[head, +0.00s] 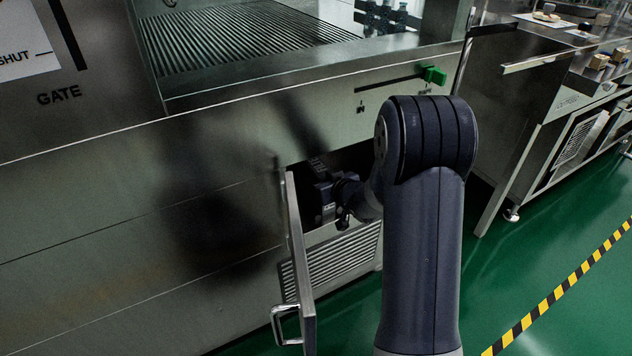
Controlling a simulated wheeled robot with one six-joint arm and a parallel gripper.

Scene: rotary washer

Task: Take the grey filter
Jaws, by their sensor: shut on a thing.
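My gripper (322,190) reaches left into a dark, open compartment low in the front of the steel washer (150,200). Its body shows just behind the open door (297,260). The fingertips are in shadow and partly hidden by the door. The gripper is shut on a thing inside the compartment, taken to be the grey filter. The filter itself cannot be made out clearly in the dark opening.
The open door with its handle (285,324) stands close to the left of my gripper. A slatted vent panel (345,262) is below the opening. A green slider knob (434,75) sits above right. Green floor (540,270) is clear at right.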

